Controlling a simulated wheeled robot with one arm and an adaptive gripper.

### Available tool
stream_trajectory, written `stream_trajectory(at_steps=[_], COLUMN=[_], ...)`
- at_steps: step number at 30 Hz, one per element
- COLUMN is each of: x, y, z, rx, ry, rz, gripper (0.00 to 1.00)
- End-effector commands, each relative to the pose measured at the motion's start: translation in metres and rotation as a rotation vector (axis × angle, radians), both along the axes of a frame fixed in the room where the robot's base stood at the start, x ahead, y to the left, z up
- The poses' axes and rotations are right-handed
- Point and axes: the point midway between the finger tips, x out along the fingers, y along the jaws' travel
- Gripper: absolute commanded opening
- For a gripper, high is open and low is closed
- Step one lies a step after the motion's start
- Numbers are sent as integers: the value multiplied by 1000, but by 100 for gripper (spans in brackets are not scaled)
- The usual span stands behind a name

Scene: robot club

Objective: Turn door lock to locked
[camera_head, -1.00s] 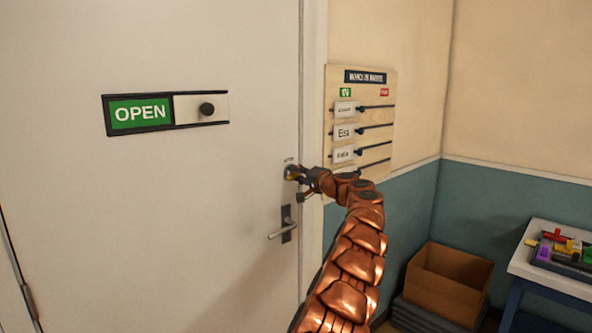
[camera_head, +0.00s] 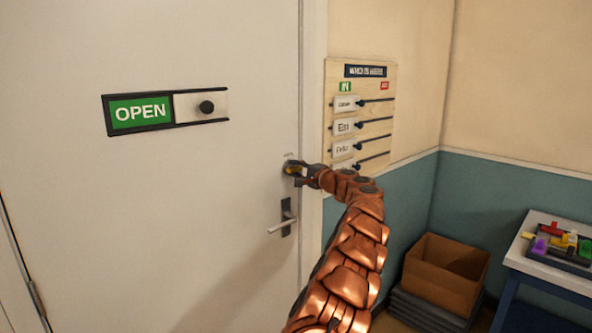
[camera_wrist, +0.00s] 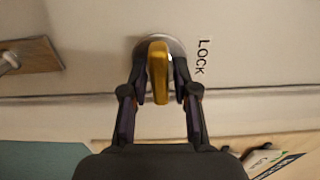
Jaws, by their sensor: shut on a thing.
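The door lock is a yellow thumb-turn (camera_wrist: 158,72) on a round silver plate (camera_wrist: 176,47), with the word LOCK printed beside it in the wrist view. It sits on the white door (camera_head: 230,180), above the lever handle (camera_head: 287,218). My gripper (camera_wrist: 159,88) is shut on the thumb-turn, with one dark finger on each side of it. In the head view my gripper (camera_head: 297,171) reaches the lock from the right and partly hides it. In the wrist view the turn points along the line between the fingers.
A sliding sign (camera_head: 165,108) on the door reads OPEN. A wooden name board (camera_head: 345,85) hangs on the wall right of the door frame. A cardboard box (camera_head: 445,270) and a table (camera_head: 545,270) with coloured items stand at the lower right.

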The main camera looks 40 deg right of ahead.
Motion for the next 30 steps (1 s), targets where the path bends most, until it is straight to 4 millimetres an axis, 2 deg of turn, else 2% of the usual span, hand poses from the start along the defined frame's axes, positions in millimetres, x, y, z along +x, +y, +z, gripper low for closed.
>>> stream_trajectory(at_steps=[6, 7, 11, 22, 30], x=[0, 0, 0, -2, -22], y=[0, 0, 0, 0, -1], z=[0, 0, 0, 0, 3], rx=[0, 0, -1, 0, -1], ry=[0, 0, 0, 0, -4], rz=[0, 0, 0, -1, -3], gripper=[0, 30, 42, 42, 42])
